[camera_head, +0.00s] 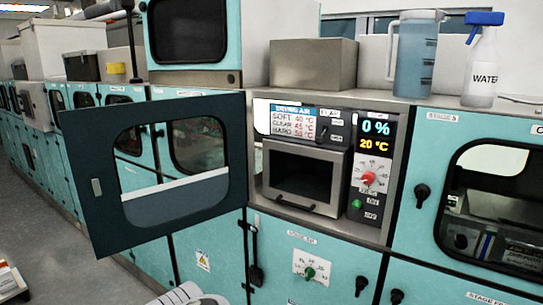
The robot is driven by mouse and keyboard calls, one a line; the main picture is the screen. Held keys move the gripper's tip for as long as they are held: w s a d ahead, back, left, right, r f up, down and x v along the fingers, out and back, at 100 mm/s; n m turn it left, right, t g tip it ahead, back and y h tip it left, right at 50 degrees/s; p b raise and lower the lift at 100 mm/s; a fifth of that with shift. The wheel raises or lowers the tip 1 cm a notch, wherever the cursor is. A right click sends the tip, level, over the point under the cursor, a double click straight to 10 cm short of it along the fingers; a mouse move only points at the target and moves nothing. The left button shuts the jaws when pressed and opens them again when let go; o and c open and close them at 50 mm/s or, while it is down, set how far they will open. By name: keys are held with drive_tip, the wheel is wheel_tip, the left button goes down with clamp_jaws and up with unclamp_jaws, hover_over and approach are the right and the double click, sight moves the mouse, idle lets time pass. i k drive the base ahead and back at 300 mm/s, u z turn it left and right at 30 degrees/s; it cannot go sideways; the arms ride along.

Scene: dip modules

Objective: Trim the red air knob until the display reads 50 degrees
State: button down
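The red air knob (368,178) sits on a white dial plate on the dark control panel, right of a small oven-like chamber. Its pointer angle is too small to read surely. The display (376,136) above it reads 0 % in blue and 20 °C in yellow. A card (293,124) left of it lists soft 40 °C, clear 45 °C and hard 50 °C. My gripper is not visible; only pale rounded parts, probably of my arm, show at the bottom edge. Nothing touches the knob.
A dark windowed door (80,170) stands swung open left of the chamber (297,175). A green button (356,203) is below the knob. A lower panel has a green knob (310,272). A pitcher (415,55) and spray bottle (482,65) stand on top. Space before the panel looks clear.

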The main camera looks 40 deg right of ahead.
sight(368, 178)
drive_tip(key=z, duration=1.9)
